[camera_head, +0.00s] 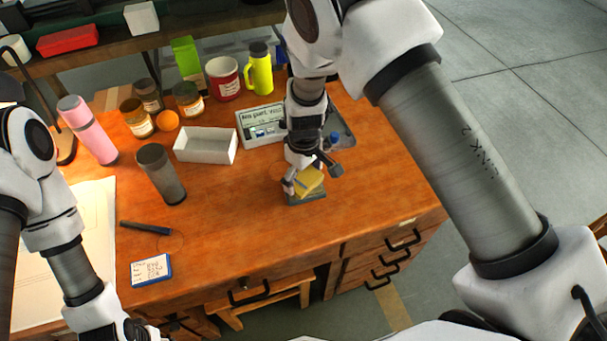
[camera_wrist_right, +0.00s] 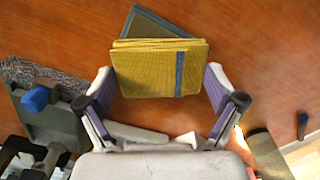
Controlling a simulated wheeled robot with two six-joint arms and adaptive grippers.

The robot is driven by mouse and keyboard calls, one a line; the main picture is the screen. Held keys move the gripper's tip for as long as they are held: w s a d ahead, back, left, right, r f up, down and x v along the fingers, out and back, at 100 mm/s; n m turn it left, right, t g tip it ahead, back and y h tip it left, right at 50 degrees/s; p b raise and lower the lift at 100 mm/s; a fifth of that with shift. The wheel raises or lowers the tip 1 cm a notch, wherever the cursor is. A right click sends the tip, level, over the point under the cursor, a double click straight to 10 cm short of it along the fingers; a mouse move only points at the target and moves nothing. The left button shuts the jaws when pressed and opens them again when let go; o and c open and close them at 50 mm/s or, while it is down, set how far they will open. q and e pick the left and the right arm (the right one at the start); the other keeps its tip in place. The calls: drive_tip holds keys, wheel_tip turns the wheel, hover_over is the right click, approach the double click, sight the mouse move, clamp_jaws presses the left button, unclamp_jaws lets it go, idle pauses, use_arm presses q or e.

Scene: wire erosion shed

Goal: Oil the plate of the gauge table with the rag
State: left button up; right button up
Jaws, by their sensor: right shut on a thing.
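The rag (camera_wrist_right: 155,72) is a folded yellow cloth with a blue stripe. My right gripper (camera_head: 305,180) is shut on it, with one finger at each side in the right wrist view (camera_wrist_right: 160,88). Below the rag is the grey plate of the gauge table (camera_head: 306,198), near the front right of the bench. Its far part also shows in the right wrist view (camera_wrist_right: 152,22); the rag hides the rest. I cannot tell whether rag and plate touch. My left gripper (camera_head: 138,331) is at the bottom edge, partly cut off, its fingers unclear.
A grey tray (camera_head: 347,136) with a blue-capped item (camera_head: 334,137) and a display device (camera_head: 258,127) stand behind my right gripper. A white box (camera_head: 205,146), dark tumbler (camera_head: 161,174), pink bottle (camera_head: 87,129) and several jars stand left. The front middle of the bench is clear.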

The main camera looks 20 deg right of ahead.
sight(304, 177)
drive_tip(key=shift+f, duration=0.5)
idle(0.4)
idle(1.4)
wheel_tip(304, 177, up, 7)
drive_tip(key=p, duration=0.6)
drive_tip(key=shift+p, duration=0.3)
idle(0.4)
